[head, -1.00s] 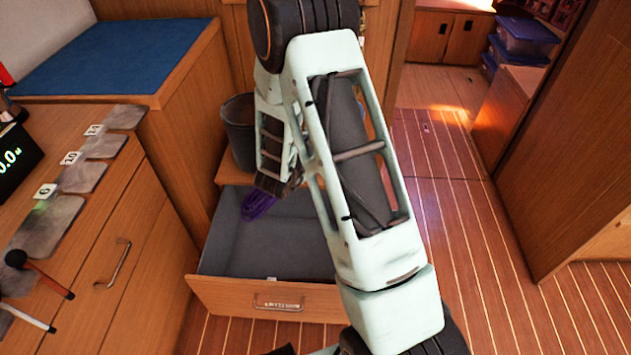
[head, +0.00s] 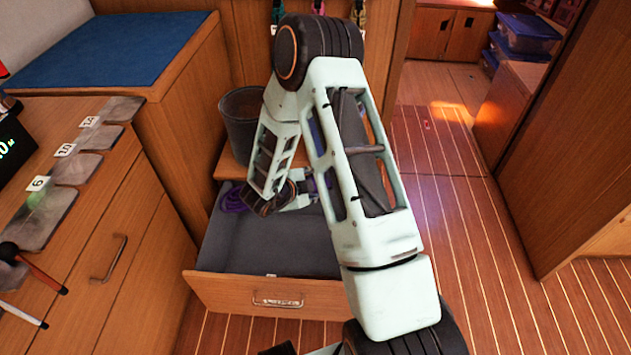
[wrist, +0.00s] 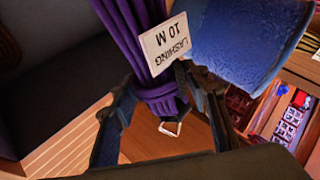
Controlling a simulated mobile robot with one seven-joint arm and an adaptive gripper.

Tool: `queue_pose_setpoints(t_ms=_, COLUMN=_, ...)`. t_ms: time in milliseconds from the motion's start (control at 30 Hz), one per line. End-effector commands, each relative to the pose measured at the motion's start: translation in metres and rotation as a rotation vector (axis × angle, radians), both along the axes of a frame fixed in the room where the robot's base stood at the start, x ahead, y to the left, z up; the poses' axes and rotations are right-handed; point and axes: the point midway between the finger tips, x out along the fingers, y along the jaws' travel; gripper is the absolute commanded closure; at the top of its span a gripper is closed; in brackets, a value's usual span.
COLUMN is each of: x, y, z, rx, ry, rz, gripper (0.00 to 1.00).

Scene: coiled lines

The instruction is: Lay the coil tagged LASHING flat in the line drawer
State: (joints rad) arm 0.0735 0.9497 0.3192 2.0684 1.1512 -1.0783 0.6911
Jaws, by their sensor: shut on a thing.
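The purple coil (wrist: 158,92) is between my gripper's fingers (wrist: 155,80) in the wrist view, and they are shut on it. Its white tag (wrist: 168,43) reads LASHING 10 M, upside down in the picture. A metal clip shows at the coil's near end. In the head view my gripper (head: 302,194) is over the back of the open line drawer (head: 275,235), partly hidden by my arm. Purple line (head: 235,199) shows left of my wrist and also beside the fingers. I cannot tell whether any of it touches the drawer floor.
The drawer's grey floor is bare toward its front (head: 262,302). A dark bin (head: 240,122) stands behind the drawer. A wooden counter with numbered pads (head: 55,205) is at left. Coloured lines (head: 318,8) hang at the back. Open floor lies to the right.

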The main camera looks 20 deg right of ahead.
Motion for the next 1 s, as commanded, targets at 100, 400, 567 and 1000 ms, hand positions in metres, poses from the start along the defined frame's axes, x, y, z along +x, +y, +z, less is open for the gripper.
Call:
queue_pose_setpoints(t_ms=100, x=0.001, y=0.0, z=-0.015, rx=0.001, ry=-0.003, rz=-0.001, gripper=1.0)
queue_pose_setpoints(t_ms=400, x=0.001, y=0.0, z=-0.043, rx=-0.001, ry=-0.004, rz=0.002, gripper=1.0)
queue_pose_setpoints(t_ms=567, x=0.002, y=0.0, z=-0.058, rx=-0.001, ry=-0.004, rz=0.002, gripper=1.0)
queue_pose_setpoints(t_ms=1000, x=0.001, y=0.0, z=-0.101, rx=-0.001, ry=-0.004, rz=0.002, gripper=1.0)
